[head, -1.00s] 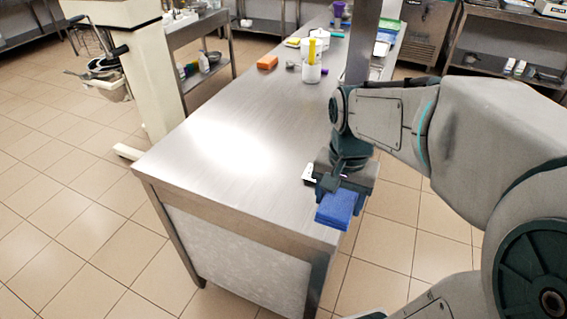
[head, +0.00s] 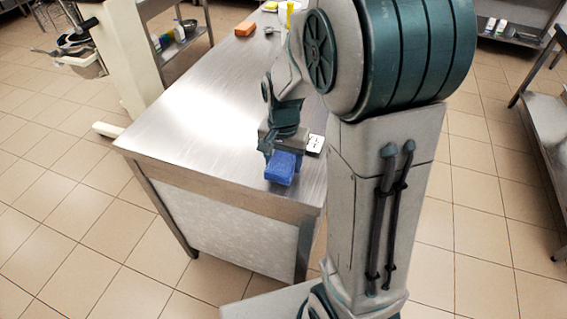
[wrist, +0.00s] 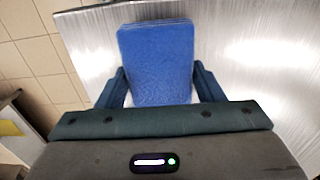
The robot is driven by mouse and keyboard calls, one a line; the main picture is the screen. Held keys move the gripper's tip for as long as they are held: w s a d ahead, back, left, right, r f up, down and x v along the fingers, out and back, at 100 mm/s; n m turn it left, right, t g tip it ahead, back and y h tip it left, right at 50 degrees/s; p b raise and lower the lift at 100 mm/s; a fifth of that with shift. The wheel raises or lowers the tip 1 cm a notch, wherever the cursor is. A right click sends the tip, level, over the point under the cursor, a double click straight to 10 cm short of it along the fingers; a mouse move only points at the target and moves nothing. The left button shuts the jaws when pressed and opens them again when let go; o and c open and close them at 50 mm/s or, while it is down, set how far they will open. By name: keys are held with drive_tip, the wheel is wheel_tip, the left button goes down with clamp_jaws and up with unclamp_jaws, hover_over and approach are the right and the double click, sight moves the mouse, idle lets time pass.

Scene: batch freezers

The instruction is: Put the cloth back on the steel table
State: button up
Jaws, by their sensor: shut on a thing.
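The blue folded cloth (head: 283,168) is held in my gripper (head: 273,152) near the front corner of the steel table (head: 190,130). In the wrist view the cloth (wrist: 157,62) sits between the two fingers of my gripper (wrist: 158,88), with the brushed steel top (wrist: 250,60) behind it. The cloth is over the table top near its near edge. I cannot tell whether its underside touches the steel.
A small white and black item (head: 315,144) lies on the table just right of my gripper. The left and middle of the top are clear. Tiled floor surrounds the table, with a shelf unit (head: 550,120) at right.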

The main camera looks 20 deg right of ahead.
drive_tip(key=shift+f, duration=1.1)
drive_tip(key=shift+f, duration=0.3)
drive_tip(key=o, duration=0.9)
drive_tip(key=shift+r, duration=0.1)
drive_tip(key=shift+o, duration=0.2)
